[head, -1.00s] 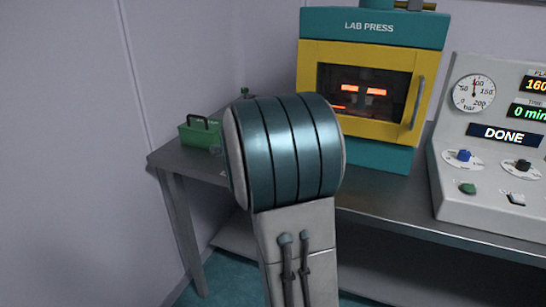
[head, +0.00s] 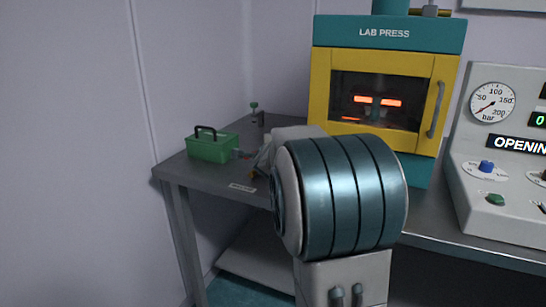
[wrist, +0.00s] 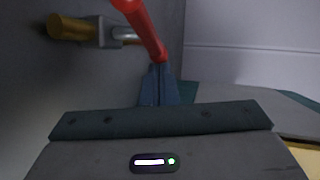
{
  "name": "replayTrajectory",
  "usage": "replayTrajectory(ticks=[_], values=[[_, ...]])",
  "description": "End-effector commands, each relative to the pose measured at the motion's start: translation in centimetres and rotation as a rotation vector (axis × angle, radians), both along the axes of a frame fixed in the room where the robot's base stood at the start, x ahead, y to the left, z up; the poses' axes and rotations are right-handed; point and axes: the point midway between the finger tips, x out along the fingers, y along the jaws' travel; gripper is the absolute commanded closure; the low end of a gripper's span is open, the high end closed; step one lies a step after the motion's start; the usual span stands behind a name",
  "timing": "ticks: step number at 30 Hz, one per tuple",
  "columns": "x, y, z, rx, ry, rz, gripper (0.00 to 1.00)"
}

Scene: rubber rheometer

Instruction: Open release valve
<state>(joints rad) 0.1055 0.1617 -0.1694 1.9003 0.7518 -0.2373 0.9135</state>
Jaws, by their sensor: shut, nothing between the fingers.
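The release valve's red lever (wrist: 147,30) shows in the wrist view, slanting down from the top towards my fingertips. To its left are a brass cylinder (wrist: 70,27) and a grey fitting on a metal pipe. My gripper (wrist: 158,72) is shut and empty, its fingertips at or very near the lever's lower end; I cannot tell whether they touch. In the head view my arm hides most of the valve and gripper. The control panel display (head: 517,145) reads "OPENIN", cut off at the edge, and the pressure gauge (head: 492,102) needle points low.
The yellow and teal lab press (head: 388,35) stands behind my arm, its window glowing orange. A green toolbox (head: 213,150) sits at the left end of the grey bench (head: 205,177), with a small green-knobbed stem (head: 254,108) behind it. The wall is close on the left.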

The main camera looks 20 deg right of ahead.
Motion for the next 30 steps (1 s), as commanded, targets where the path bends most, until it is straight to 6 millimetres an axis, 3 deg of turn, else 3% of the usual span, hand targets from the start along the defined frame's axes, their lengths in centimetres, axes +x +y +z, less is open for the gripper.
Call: replayTrajectory(ticks=[16, 30], values=[[1.7, -1.1, 0.0, -0.001, -0.001, -0.002, 1.0], [1.8, -1.1, 0.0, -0.001, 0.0, -0.002, 1.0]])
